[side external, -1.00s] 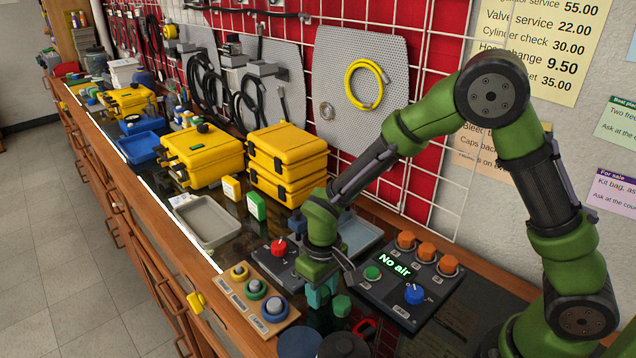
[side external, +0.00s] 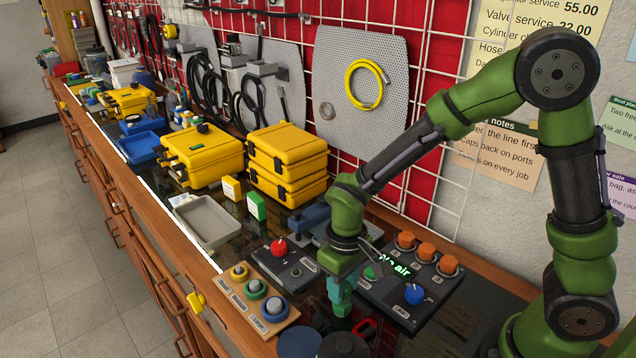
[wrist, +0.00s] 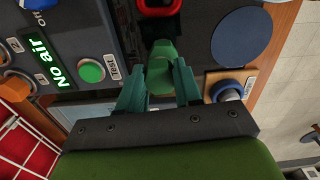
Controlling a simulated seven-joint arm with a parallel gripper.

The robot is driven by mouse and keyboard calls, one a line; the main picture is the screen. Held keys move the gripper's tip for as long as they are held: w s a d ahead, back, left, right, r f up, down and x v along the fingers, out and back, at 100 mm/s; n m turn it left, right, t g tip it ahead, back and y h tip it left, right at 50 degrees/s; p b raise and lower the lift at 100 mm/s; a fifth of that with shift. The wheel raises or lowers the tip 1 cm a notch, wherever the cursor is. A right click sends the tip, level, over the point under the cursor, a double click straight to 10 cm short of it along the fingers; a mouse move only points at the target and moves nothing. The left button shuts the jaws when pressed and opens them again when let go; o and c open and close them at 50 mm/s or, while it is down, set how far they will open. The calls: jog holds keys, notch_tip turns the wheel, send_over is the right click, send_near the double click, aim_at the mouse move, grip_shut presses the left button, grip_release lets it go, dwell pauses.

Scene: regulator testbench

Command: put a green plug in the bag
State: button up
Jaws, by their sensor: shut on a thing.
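My gripper (side external: 341,297) points down over the dark bench top, left of the control panel. It is shut on a green plug (wrist: 162,68), which sits between the teal fingers in the wrist view. In the side view only the lower part of the plug (side external: 341,310) shows below the fingers, low over the bench. I cannot tell if it still touches the surface. I cannot make out a bag in either view.
The "No air" control panel (side external: 414,300) stands right of my gripper. A wooden board with ringed knobs (side external: 255,299) and a red-knob box (side external: 287,262) stand left. A red loop (side external: 366,327) and dark round things (side external: 300,343) are near the front. A grey tray (side external: 205,222) is farther back.

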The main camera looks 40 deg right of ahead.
jog(key=s+d, duration=0.1)
jog(key=s, duration=0.2)
jog(key=s+d, duration=0.1)
jog(key=s, duration=0.3)
jog(key=s+d+r, duration=0.1)
jog(key=s, duration=0.2)
jog(key=shift+s+d+r, duration=0.1)
jog(key=shift+s+d, duration=0.1)
jog(key=shift+d, duration=0.15)
jog(key=shift+s+r, duration=0.15)
jog(key=shift+r, duration=0.1)
notch_tip(320, 180, up, 9)
jog(key=shift+s+r, duration=0.15)
jog(key=shift+r, duration=0.05)
jog(key=shift+d, duration=0.15)
